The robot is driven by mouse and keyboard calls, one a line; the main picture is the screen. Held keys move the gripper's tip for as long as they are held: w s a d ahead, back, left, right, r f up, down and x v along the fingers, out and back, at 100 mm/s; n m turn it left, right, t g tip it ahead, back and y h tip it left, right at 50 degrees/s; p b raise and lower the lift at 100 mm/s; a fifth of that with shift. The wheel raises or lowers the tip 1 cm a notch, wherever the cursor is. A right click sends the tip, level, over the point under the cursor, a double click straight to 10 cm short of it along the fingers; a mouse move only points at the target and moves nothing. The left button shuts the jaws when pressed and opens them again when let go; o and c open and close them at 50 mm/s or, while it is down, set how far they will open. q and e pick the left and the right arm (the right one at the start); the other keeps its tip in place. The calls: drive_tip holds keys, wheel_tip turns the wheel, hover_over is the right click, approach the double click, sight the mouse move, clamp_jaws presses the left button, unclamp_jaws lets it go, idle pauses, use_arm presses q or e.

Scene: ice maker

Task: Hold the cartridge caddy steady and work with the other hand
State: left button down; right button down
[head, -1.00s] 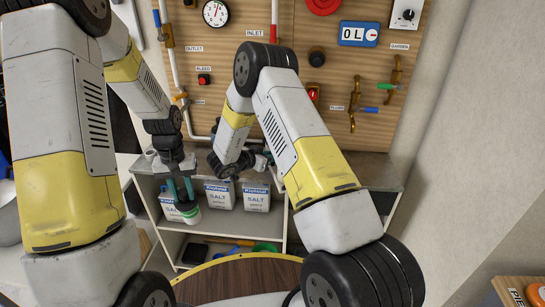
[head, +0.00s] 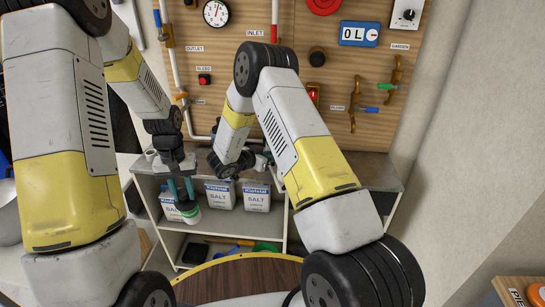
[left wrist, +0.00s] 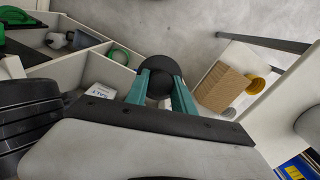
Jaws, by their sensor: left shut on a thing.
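My left gripper (head: 181,192) points down in front of the shelf unit, with its teal fingers shut on a round thing (head: 189,214). This thing shows a white and green end in the head view. In the left wrist view it is a dark round shape (left wrist: 160,66) at the fingertips of my left gripper (left wrist: 160,84). I cannot tell whether it is part of the cartridge caddy; no caddy is clearly recognisable. My right arm bends down to a dark wrist (head: 230,166) near the shelf top. Its fingers are not clear to see.
Several white salt bags (head: 221,195) stand on the shelf unit (head: 215,230) behind my left gripper. The wooden wall panel (head: 230,55) carries pipes, valves, a gauge (head: 215,13) and a blue display (head: 359,34). A cardboard-coloured block (left wrist: 223,89) shows in the left wrist view.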

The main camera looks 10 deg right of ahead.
use_arm(q)
drive_tip(key=shift+r, duration=0.1)
drive_tip(key=w+d+r+m, duration=0.2)
drive_tip(key=w+r+m, duration=0.15)
drive_tip(key=r, duration=1.05)
drive_tip(key=w+d+r+n+g, duration=0.1)
drive_tip(key=w+d+r+n, duration=0.35)
drive_tip(key=d+r, duration=0.4)
drive_tip(key=w+d+r+n, duration=0.45)
drive_tip(key=d+r, duration=0.25)
drive_tip(key=d, duration=0.2)
drive_tip(key=s+d+f+n+t+h, duration=0.1)
drive_tip(key=s+d+f+n, duration=0.1)
drive_tip(key=d+f+n, duration=0.4)
drive_tip(key=s+d+f+n+h, duration=0.1)
drive_tip(key=d+f+n, duration=0.45)
drive_tip(key=d, duration=0.35)
drive_tip(key=shift+n, duration=0.3)
drive_tip(key=shift+s+a+f, duration=0.1)
drive_tip(key=shift+f, duration=1.25)
drive_tip(key=shift+s+a+f, duration=0.1)
drive_tip(key=shift+f, duration=1.25)
drive_tip(key=shift+d+f, duration=0.1)
drive_tip(key=shift+f, duration=0.85)
drive_tip(key=shift+f, duration=0.35)
